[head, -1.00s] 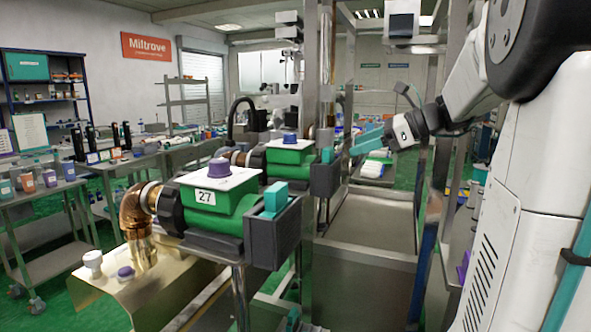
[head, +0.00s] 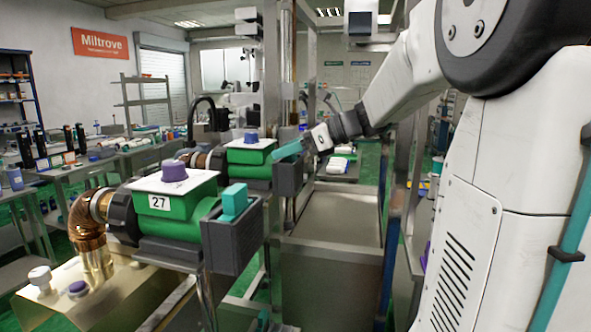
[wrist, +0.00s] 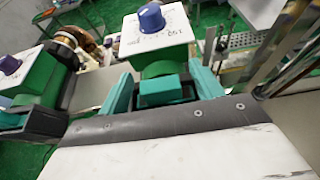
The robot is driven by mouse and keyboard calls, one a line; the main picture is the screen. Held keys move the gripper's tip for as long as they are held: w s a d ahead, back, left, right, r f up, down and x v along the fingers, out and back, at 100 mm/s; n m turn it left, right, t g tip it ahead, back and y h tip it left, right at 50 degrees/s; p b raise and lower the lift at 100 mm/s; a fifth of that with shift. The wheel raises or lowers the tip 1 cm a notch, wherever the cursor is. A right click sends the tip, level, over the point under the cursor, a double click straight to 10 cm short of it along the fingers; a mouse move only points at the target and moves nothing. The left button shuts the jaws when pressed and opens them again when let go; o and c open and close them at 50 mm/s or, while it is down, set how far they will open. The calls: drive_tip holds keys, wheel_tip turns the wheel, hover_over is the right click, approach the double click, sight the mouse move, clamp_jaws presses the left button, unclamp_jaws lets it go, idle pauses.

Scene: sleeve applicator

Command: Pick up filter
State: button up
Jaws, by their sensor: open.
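Nothing in view is labelled as a filter; the likely one is a teal block (wrist: 165,91) at the front of the far green machine (wrist: 160,68), seen in the wrist view. My gripper (wrist: 164,97) has its two teal fingers apart, one on each side of this block. I cannot tell whether they touch it. In the head view my gripper (head: 284,151) is at the dark holder (head: 288,177) of the far machine, and its finger hides the block there. A similar teal block (head: 234,201) stands in the dark holder (head: 236,240) of the near machine marked 27.
The near machine (head: 165,204) has a purple knob (head: 174,170) and a copper elbow (head: 88,220). A metal post (head: 272,100) rises close to the far machine. A steel tank (head: 330,265) stands right of the machines. Benches with small items line the left.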

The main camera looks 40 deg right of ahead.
drive_tip(key=c, duration=1.3)
